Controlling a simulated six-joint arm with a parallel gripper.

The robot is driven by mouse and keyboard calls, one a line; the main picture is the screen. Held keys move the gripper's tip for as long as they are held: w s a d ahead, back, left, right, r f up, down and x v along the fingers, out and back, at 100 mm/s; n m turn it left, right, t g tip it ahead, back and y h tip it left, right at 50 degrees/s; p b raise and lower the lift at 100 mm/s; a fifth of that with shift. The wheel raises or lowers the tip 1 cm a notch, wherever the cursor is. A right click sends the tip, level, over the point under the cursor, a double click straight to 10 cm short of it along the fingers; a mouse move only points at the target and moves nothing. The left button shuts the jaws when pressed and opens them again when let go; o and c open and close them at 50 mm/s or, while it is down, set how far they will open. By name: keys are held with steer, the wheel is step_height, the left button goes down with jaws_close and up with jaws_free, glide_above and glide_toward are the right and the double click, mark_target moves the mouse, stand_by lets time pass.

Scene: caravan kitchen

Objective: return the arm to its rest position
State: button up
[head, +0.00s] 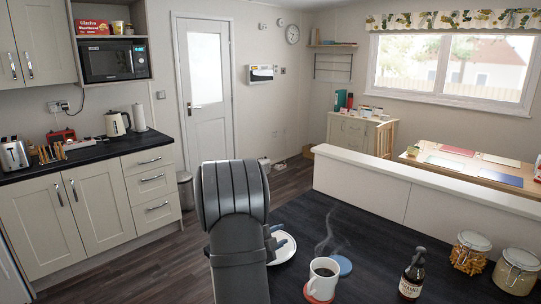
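My arm rises in the lower middle of the head view, its dark grey links seen from behind. My gripper (279,238) shows only in part, past the right side of the arm, over or beside a white plate (287,258) on the dark worktop (345,222). The arm hides the rest of it, so its opening and anything in it cannot be made out. I cannot tell whether it touches the plate.
A steaming white mug (323,275) stands on a red coaster (320,297) close right of the arm. A blue coaster (341,265) lies behind it. A brown bottle (412,275) and two lidded jars (470,253) (517,271) stand farther right. A low white partition (400,190) edges the worktop.

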step_height(320, 180, up, 6)
steer(key=s+d+r+g, duration=0.5)
steer(key=s+d, duration=0.3)
steer(key=s, duration=0.1)
steer(key=s+d+r+n+g, duration=0.1)
steer(key=s+d+r+g, duration=0.4)
steer(key=s+d, duration=0.2)
steer(key=shift+s+d+r+n+h, duration=0.15)
steer(key=shift+s+d+n+h, duration=0.2)
steer(key=shift+s, duration=0.7)
steer(key=w+a+f+m+t, duration=0.1)
steer(key=w+a+f+t, duration=0.1)
steer(key=w, duration=0.4)
steer(key=w+a+f+m+t, duration=0.1)
steer(key=w+a+f+t, duration=0.2)
steer(key=w+a, duration=0.3)
steer(key=shift+w+f+t+h, duration=0.35)
steer(key=shift+w+t, duration=0.15)
steer(key=shift+w, duration=0.15)
steer(key=shift+a, duration=0.1)
